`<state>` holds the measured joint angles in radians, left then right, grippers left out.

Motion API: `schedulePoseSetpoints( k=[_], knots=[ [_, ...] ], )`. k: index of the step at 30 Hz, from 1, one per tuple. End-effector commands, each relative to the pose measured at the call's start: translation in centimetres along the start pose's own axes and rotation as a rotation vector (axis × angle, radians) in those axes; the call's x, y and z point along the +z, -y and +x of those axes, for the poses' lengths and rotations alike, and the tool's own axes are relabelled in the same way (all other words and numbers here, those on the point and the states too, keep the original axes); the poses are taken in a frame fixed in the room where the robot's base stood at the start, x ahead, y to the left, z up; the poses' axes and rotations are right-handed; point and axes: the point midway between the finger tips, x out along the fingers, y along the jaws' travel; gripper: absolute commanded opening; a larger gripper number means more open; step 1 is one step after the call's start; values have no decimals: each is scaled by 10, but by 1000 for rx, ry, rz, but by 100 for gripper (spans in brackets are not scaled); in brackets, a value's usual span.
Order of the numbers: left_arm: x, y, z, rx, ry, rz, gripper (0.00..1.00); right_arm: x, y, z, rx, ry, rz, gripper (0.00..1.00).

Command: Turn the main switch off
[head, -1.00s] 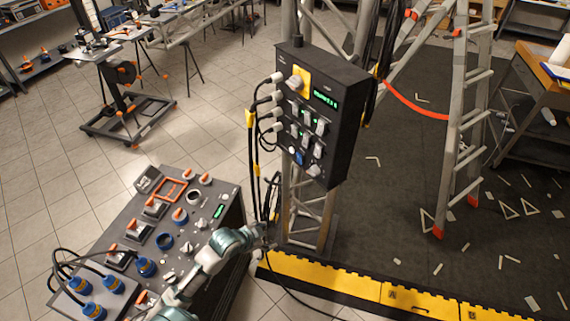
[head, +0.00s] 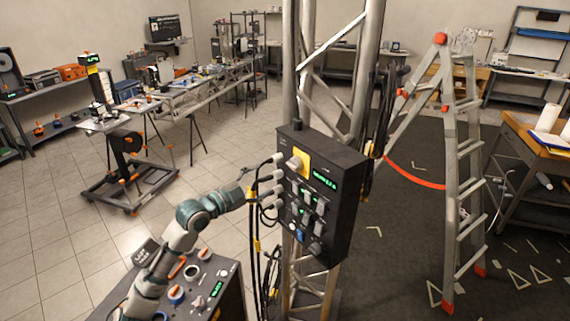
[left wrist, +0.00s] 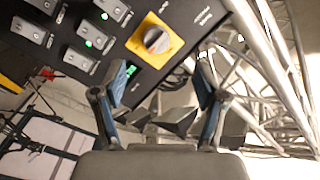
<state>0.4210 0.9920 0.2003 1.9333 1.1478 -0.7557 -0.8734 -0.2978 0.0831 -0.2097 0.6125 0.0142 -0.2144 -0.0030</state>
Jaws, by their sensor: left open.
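The main switch appears to be the grey rotary knob on a yellow plate (head: 300,162) at the upper left of the black control box (head: 340,215). The box is mounted on the truss. In the left wrist view the knob (left wrist: 155,40) on its yellow square lies ahead of and between the fingers, apart from them. My left gripper (head: 252,182) is beside the box's left edge, partly lost among the plugs there. The left wrist view shows its two fingers (left wrist: 159,82) spread wide with nothing between them. My right gripper is not in view.
Grey plugs (head: 268,190) with hanging black cables line the box's left side, close to my left gripper. Smaller switches (head: 306,211) and green lights sit below the knob. A console (head: 205,285) stands lower left, and a ladder (head: 460,190) stands right.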

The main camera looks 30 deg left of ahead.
Motion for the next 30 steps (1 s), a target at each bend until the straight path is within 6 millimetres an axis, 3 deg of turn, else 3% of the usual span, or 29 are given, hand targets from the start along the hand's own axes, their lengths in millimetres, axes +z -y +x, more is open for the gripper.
schedulePoseSetpoints(
  k=[6, 12, 18, 27, 30],
  knots=[
    [-9, 2, 54, -1, -5, -1, 72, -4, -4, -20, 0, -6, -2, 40],
    [0, 2, 89, -2, -3, -6, 72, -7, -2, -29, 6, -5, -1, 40],
    [4, 2, 105, 0, -1, -6, 72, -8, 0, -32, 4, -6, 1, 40],
    [1, -1, 108, 1, -1, -2, 72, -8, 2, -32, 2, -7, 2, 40],
    [-2, -2, 108, 1, -2, -1, 47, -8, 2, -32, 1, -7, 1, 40]
  ],
)
